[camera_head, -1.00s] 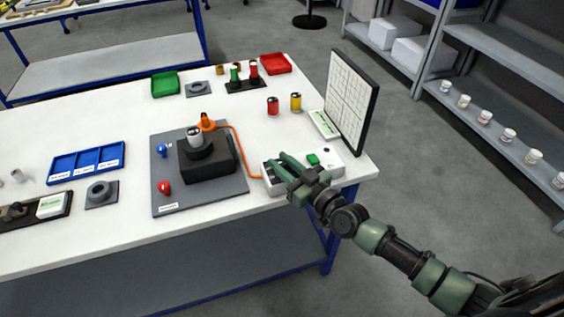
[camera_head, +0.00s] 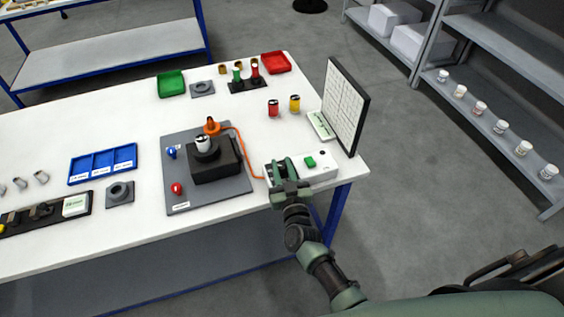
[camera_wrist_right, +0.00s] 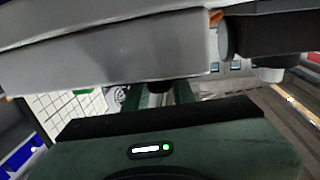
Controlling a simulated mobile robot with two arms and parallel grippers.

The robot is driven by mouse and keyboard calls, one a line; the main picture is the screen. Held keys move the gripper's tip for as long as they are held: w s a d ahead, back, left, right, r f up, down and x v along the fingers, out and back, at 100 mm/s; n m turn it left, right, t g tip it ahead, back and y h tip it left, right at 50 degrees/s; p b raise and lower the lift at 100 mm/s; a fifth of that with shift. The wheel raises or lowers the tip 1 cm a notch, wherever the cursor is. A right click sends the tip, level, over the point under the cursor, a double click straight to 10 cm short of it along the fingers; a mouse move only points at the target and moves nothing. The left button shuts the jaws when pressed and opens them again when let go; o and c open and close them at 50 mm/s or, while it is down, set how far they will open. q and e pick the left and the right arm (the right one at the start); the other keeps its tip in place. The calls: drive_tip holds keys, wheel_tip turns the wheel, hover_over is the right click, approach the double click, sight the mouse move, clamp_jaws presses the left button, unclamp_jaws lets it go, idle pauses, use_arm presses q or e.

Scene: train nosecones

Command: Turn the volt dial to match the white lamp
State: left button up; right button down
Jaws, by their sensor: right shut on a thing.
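A white control box (camera_head: 325,172) with a green button (camera_head: 310,162) stands at the table's front right corner. An orange cable joins it to the gear on the grey plate. My right gripper (camera_head: 284,168) is over the box's left part, its fingers shut on what seems to be the dial, which they mostly hide. In the right wrist view the green fingers (camera_wrist_right: 162,95) reach a small dark knob (camera_wrist_right: 160,87) under a grey body. I cannot make out the dial's marks or a white lamp. My left gripper is out of view.
An upright gridded panel (camera_head: 345,105) stands behind the box.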

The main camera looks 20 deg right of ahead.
idle(0.3)
drive_tip(key=shift+r, duration=0.1)
drive_tip(key=c, duration=1.2)
unclamp_jaws()
drive_tip(key=shift+s, duration=0.2)
drive_tip(key=s+a+b, duration=0.1)
drive_tip(key=s, duration=0.6)
drive_tip(key=shift+s, duration=0.15)
